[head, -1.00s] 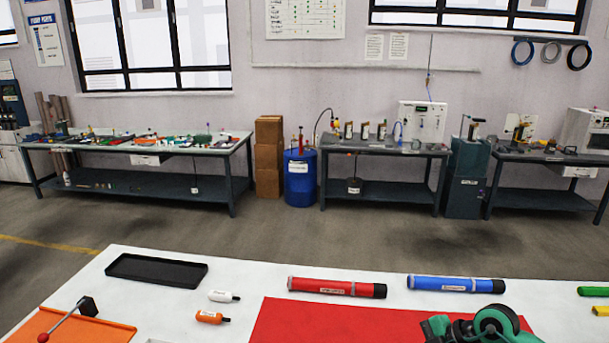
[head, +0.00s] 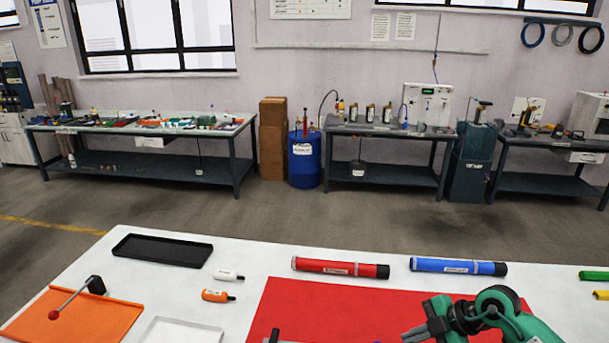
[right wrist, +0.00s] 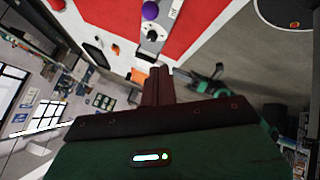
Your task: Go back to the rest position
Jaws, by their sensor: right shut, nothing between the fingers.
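My right gripper (head: 418,335) shows at the bottom edge of the head view, over the right part of the red mat (head: 330,305), on a green arm. In the right wrist view its dark fingers (right wrist: 158,85) are together with nothing between them. My left gripper is not seen in the head view. A red tube (head: 340,267) and a blue tube (head: 458,266) lie on the white table behind the mat, apart from the gripper.
A black tray (head: 162,250), an orange tray (head: 75,318) with a red-knobbed lever, a white bottle (head: 228,275) and an orange bottle (head: 217,296) are on the left of the table. Green (head: 594,275) and yellow pieces lie at the right edge. Floor separates the table from the back benches.

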